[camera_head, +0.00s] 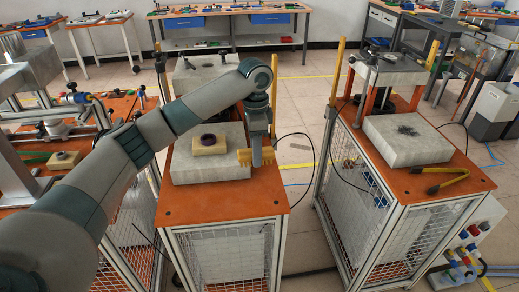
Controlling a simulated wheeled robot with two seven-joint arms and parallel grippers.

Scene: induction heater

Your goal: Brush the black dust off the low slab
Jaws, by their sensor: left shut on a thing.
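The low slab (390,148) is a thick grey block on the orange top of the right-hand stand. A patch of black dust (407,131) lies on its upper face. My left arm reaches from the left to the middle stand. My left gripper (257,150) points down there, shut on a yellow brush (245,157). The brush is at the right edge of another grey slab (205,173), well left of the dust. I cannot tell whether it touches that slab. My right gripper is not in view.
A tan block with a dark ring (209,145) sits on the middle slab. Yellow-handled tongs (440,182) lie in front of the low slab. Yellow uprights (337,75) and a raised grey plate (390,70) stand behind it. A floor gap separates the two stands.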

